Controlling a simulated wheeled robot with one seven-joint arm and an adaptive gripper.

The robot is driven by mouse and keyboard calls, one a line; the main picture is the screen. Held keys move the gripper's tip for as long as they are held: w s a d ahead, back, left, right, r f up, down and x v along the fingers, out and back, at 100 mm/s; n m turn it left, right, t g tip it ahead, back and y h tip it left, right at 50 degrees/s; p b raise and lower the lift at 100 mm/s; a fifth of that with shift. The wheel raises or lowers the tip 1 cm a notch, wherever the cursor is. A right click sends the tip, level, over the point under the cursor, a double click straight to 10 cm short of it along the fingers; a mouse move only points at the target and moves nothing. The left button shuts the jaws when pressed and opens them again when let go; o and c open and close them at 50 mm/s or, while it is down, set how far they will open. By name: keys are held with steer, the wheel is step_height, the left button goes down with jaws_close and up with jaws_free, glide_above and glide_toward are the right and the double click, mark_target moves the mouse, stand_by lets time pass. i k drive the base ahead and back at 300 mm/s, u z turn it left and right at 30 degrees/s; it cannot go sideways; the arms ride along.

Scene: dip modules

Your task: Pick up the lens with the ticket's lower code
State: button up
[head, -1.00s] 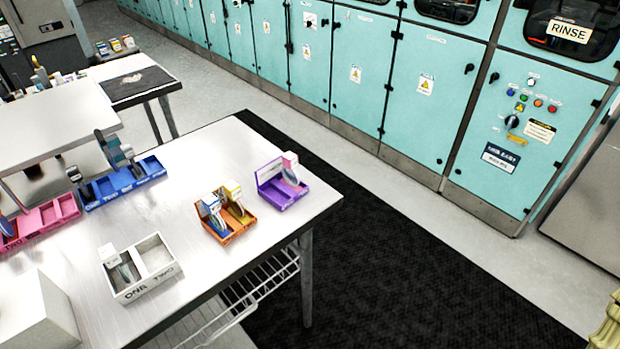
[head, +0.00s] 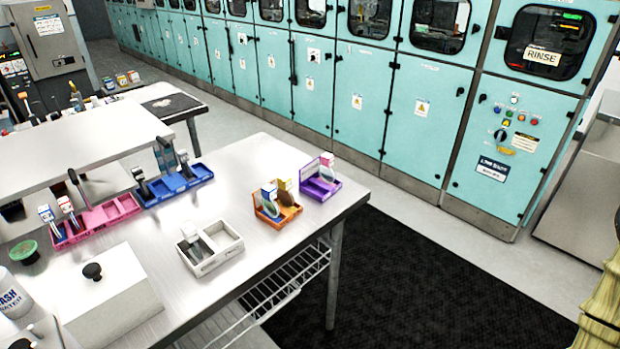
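Several lenses with tags stand in small trays on the steel table (head: 255,155). An orange tray (head: 285,216) holds a lens with a blue-and-white tag (head: 269,194) and one with a yellow-and-white tag (head: 286,188). A purple tray (head: 318,192) holds a lens with a pink-and-white tag (head: 326,160). A white tray (head: 233,243) holds a white-tagged piece (head: 189,232). A blue tray (head: 180,189) and a pink tray (head: 108,214) hold more pieces. I cannot read the lens codes, and I make out no ticket. My gripper is not in view.
A white box with a black knob (head: 112,300), a green-topped jar (head: 25,252) and a wash bottle (head: 13,297) stand at the table's near left. A raised shelf (head: 80,148) stands behind the trays. Teal cabinets (head: 420,115) line the back. A black mat (head: 430,285) covers floor on the right.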

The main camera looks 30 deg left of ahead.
mark_target(327, 174)
steer(key=u, duration=1.2)
